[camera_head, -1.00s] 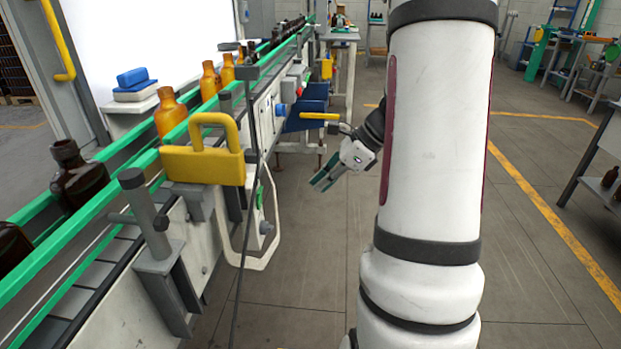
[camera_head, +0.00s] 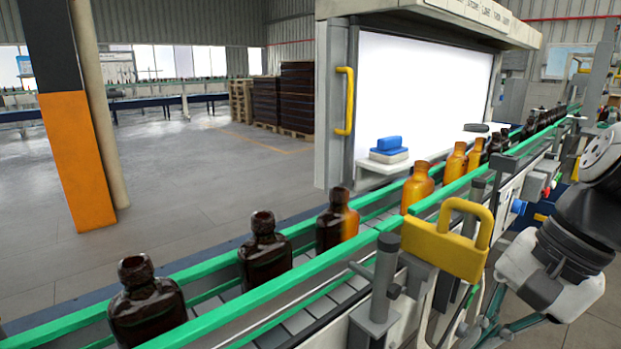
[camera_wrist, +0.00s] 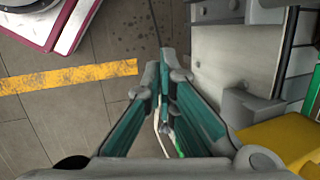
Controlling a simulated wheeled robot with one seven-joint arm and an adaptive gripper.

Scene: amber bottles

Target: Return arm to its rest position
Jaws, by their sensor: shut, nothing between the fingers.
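My gripper (camera_wrist: 166,85) shows in the wrist view with its two green-faced fingers together and nothing between them. It points down over the floor beside the conveyor. In the head view my wrist and part of my arm are at the right edge, to the right of the conveyor's near side. The fingers there are mostly hidden or cut off low in the picture. Dark brown bottles (camera_head: 265,250) and lit amber bottles (camera_head: 418,187) stand upright on the conveyor (camera_head: 300,283), apart from my gripper.
A yellow bracket (camera_head: 445,248) is fixed on the conveyor's near side, close to my wrist; a yellow part (camera_wrist: 285,140) shows in the wrist view. A bright white panel (camera_head: 420,95) stands behind the line. Floor with a yellow stripe (camera_wrist: 70,77) lies left of the gripper in the wrist view.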

